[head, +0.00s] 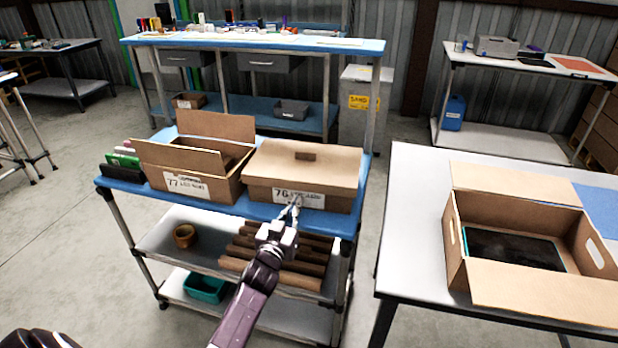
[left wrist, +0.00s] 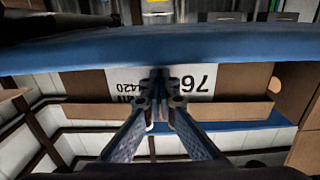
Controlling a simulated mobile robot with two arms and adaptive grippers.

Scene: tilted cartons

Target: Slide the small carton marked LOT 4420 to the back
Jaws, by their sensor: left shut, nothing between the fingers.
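The small carton (head: 304,167) is a closed brown box with a lid, on the right of the blue cart top. Its front has a white label beginning 76. The carton's front (left wrist: 228,84) also shows in the left wrist view, upside down, where 76 and 4420 are readable. My left gripper (head: 293,207) is shut and empty, with its tips at the label. In the left wrist view the fingers (left wrist: 161,88) cover the label's middle. I cannot tell whether the tips touch the carton. My right gripper is not in view.
An open carton (head: 178,186) marked 77 stands close on the left. The blue cart top (head: 256,211) leaves a narrow strip in front of the cartons. A workbench (head: 255,43) stands behind. A table with an open box (head: 532,288) is at right.

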